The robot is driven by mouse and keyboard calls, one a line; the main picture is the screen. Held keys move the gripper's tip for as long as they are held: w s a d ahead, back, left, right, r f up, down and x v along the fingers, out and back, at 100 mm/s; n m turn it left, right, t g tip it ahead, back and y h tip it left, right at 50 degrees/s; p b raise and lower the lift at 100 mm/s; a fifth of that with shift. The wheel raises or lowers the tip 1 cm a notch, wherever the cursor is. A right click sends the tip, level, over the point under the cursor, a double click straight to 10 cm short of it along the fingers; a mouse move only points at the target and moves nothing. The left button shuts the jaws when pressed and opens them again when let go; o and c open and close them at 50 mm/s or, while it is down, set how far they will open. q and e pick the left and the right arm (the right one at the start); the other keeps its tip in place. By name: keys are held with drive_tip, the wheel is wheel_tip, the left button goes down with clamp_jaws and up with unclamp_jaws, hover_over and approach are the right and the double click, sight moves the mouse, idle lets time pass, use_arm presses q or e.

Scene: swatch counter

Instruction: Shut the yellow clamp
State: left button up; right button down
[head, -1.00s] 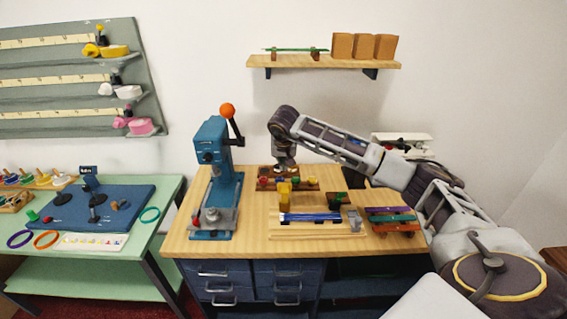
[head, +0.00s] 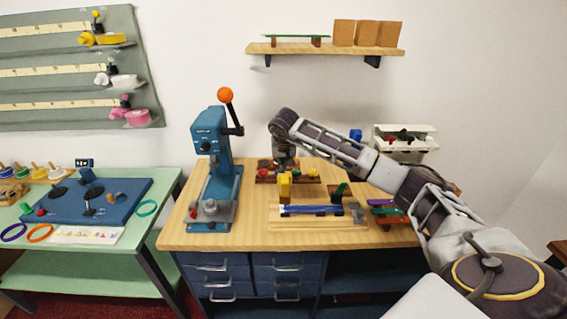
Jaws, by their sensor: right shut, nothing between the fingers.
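The yellow clamp (head: 285,187) stands upright at the left part of a pale wooden jig (head: 318,224) on the workbench. Blue strips (head: 310,210) lie along the jig beside it. At this size I cannot tell how far its lever is open. A green clamp (head: 341,189) leans at the jig's right part. My right gripper (head: 285,167) points down just behind the yellow clamp, shut and empty. I cannot tell whether it touches the clamp. My left gripper is out of view.
A blue press (head: 213,165) with an orange knob stands left of the jig. A rack with coloured pieces (head: 311,175) lies behind it. Coloured bars (head: 384,211) lie to the right, below my forearm. A wooden shelf (head: 300,49) hangs above. The bench's front strip is clear.

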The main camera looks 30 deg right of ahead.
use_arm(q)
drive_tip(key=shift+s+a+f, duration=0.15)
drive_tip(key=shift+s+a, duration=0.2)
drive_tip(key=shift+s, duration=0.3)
use_arm(e)
drive_tip(key=s+a, duration=0.2)
drive_tip(key=s, duration=0.1)
drive_tip(key=shift+s+f, duration=0.1)
drive_tip(key=shift+s, duration=0.05)
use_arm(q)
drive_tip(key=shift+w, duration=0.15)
